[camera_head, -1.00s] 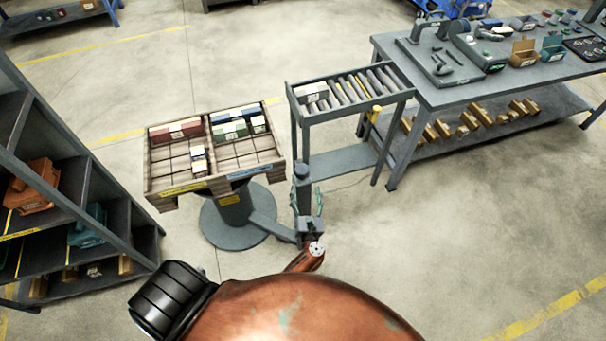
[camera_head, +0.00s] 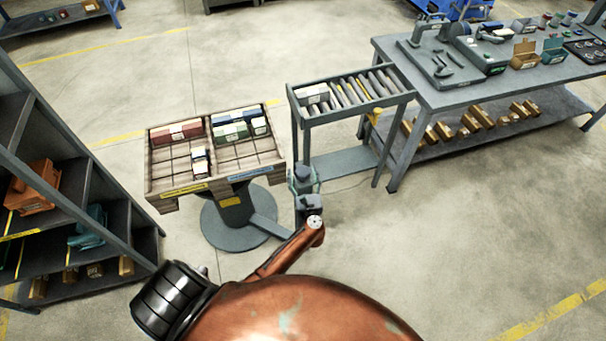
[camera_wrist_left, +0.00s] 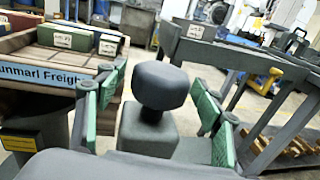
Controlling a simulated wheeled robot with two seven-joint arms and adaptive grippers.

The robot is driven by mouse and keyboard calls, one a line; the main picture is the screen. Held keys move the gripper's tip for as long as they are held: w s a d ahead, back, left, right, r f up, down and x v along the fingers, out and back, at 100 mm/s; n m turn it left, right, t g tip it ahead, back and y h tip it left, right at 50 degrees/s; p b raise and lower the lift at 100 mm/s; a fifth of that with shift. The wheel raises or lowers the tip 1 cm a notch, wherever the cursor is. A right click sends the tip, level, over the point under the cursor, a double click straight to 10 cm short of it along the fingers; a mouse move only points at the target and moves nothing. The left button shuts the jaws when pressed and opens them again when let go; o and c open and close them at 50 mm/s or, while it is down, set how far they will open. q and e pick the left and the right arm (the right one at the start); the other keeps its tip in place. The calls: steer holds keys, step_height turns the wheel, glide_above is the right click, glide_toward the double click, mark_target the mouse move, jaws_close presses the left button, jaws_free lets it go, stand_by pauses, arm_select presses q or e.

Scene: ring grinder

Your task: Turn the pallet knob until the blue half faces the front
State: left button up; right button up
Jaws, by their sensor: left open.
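The pallet (camera_head: 160,160) is a wooden tray on a round grey pedestal, with boxes in some compartments. Its near edge carries a yellow label (camera_head: 184,188) at left and a blue label (camera_head: 250,173) at right; the blue one also shows in the left wrist view (camera_wrist_left: 35,72). The dark pallet knob (camera_wrist_left: 160,84) sits on a grey post right of the pallet. My left gripper (camera_head: 304,180) is at the knob. In the left wrist view its green-padded fingers (camera_wrist_left: 158,112) are open, one on each side of the knob, with visible gaps. My right gripper is not in view.
A roller conveyor (camera_head: 350,112) stands behind and right of the knob, with a workbench (camera_head: 470,95) beyond it. A dark shelf rack (camera_head: 85,210) stands at left. The floor at right is clear.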

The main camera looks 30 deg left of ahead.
arm_select(q)
steer(key=shift+c, duration=0.2)
steer(key=c, duration=1.2)
steer(key=shift+o, duration=0.2)
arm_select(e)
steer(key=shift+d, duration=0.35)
